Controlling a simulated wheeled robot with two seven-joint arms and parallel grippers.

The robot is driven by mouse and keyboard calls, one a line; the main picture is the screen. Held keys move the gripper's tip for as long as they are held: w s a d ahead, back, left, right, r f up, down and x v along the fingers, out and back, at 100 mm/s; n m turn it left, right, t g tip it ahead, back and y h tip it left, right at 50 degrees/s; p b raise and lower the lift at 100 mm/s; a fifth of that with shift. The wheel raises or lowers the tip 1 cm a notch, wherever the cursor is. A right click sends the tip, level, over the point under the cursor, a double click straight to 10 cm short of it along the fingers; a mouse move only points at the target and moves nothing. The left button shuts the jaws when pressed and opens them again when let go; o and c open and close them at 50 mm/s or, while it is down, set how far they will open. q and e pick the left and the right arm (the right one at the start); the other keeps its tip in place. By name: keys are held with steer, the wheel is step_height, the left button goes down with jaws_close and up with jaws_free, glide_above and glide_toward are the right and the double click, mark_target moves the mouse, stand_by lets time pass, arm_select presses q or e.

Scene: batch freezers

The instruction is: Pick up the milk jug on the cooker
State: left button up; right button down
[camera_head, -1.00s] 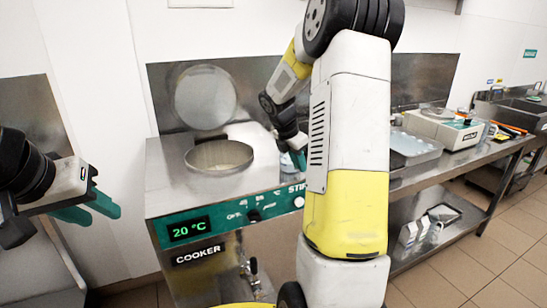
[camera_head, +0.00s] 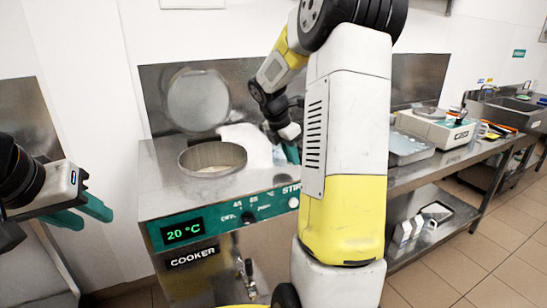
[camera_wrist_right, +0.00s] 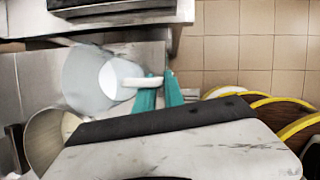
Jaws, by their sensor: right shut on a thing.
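The white milk jug (camera_head: 250,144) is at the right rear of the cooker (camera_head: 160,195), just right of the round open pot (camera_head: 226,152). My right gripper (camera_head: 290,150) is at the jug's right side, partly hidden by my own arm. In the right wrist view, the jug (camera_wrist_right: 88,78) shows its open mouth, and its white handle lies between the teal fingers of my right gripper (camera_wrist_right: 160,90), which are shut on it. I cannot tell whether the jug's base touches the cooker. My left gripper (camera_head: 88,212) is empty with its fingers apart, left of the cooker.
The pot's round lid (camera_head: 198,98) stands raised behind it. A counter to the right carries a clear tray (camera_head: 408,147) and a white scale-like device (camera_head: 437,127). A sink (camera_head: 510,108) is at the far right. Tiled floor (camera_head: 460,240) lies open in front.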

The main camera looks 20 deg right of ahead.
steer(key=s+a+r, duration=0.1)
steer(key=s+a, duration=0.9)
steer(key=shift+s+r, duration=0.2)
steer(key=shift+s, duration=0.05)
stand_by(2.2)
